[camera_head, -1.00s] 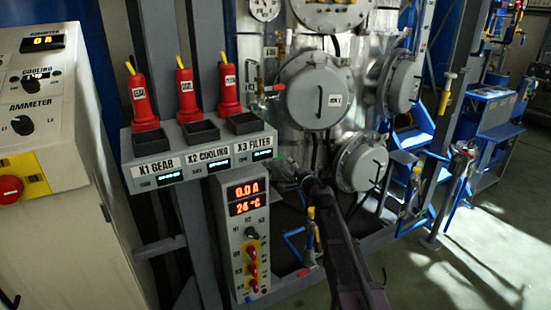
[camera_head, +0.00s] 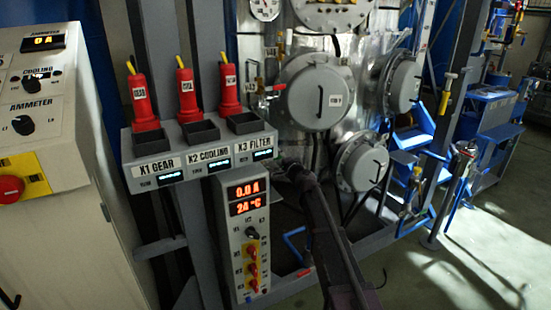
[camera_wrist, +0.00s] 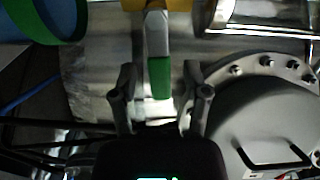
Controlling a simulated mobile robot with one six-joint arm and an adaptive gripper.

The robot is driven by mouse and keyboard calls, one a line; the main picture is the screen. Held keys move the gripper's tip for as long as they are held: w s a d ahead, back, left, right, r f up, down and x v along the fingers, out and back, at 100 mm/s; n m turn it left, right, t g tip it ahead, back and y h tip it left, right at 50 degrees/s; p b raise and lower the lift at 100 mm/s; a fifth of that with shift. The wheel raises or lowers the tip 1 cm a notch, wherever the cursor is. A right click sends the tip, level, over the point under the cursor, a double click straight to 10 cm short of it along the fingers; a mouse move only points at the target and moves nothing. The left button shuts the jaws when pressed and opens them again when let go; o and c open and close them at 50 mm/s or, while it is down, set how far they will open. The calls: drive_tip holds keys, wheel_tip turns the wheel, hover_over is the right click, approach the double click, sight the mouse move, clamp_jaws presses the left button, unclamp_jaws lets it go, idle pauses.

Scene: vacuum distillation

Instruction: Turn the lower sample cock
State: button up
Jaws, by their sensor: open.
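A cock lever with a green tip (camera_wrist: 159,78) and a pale metal shank hangs down from a yellow body (camera_wrist: 150,5) at the top of the wrist view. My gripper (camera_wrist: 160,92) is open, with one finger on each side of the lever. The green tip is between the fingers in the picture; I cannot tell how deep it sits or whether a finger touches it. In the head view my gripper (camera_head: 287,168) is small and dark in front of the metal vessel, and the cock cannot be made out there.
A round grey flanged cover (camera_wrist: 270,120) with a handle is close to the right finger. A shiny pipe (camera_wrist: 262,15) is at upper right. In the head view, the control box (camera_head: 247,235) and the shelf with red plugs (camera_head: 200,155) stand left of my arm.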

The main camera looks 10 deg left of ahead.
clamp_jaws()
drive_tip(key=shift+f, duration=0.1)
drive_tip(key=shift+f+m, duration=0.1)
drive_tip(key=shift+m, duration=0.4)
unclamp_jaws()
